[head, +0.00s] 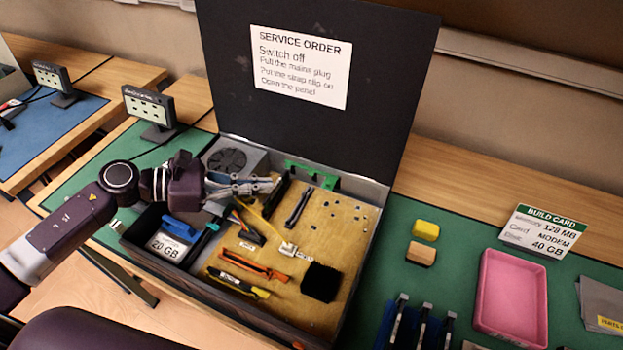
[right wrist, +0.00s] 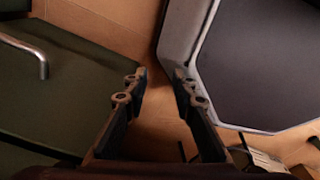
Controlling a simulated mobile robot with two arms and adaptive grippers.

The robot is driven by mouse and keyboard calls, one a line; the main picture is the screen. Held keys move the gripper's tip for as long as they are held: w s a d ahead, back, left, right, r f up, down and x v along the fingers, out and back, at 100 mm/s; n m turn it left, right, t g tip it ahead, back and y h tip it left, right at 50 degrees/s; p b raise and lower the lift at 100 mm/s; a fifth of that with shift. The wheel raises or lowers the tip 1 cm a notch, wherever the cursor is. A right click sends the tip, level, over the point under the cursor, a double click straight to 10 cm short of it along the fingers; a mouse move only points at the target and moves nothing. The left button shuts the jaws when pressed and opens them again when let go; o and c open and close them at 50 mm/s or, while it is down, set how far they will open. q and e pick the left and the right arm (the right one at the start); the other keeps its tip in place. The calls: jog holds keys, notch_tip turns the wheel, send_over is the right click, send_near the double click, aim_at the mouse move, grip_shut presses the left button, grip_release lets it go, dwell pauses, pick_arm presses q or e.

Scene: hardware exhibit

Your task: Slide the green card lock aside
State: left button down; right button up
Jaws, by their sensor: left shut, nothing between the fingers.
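A green strip (head: 313,174), which looks like the card lock, sits along the back wall inside the open computer case (head: 357,312). My left gripper (head: 272,186) reaches in over the case from the left. Its fingers are shut and empty, with the tips a little left of the green strip and close to a dark upright part. I cannot tell whether the tips touch anything. My right gripper (right wrist: 158,88) shows only in the right wrist view, with its fingers apart and nothing between them.
The raised lid (head: 310,110) with a service order sheet stands behind the case. A fan unit (head: 230,157), a cable and an orange slot (head: 249,263) lie inside. Right of the case are yellow blocks (head: 425,231), a pink tray (head: 511,298) and a build card (head: 541,233).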

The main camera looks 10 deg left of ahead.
pick_arm(q)
jog(key=p, duration=0.4)
send_near(327, 183)
jog(key=x, duration=0.4)
jog(key=shift+w+d+f, duration=0.1)
jog(key=shift+w+d, duration=0.15)
jog(key=shift+d, duration=0.1)
jog(key=shift+w+d+f, duration=0.15)
jog(key=shift+w+d, duration=0.15)
jog(key=shift+d, duration=0.25)
jog(key=shift+d+f, duration=0.1)
jog(key=shift+s+d, duration=0.25)
jog(key=shift+d, duration=1.1)
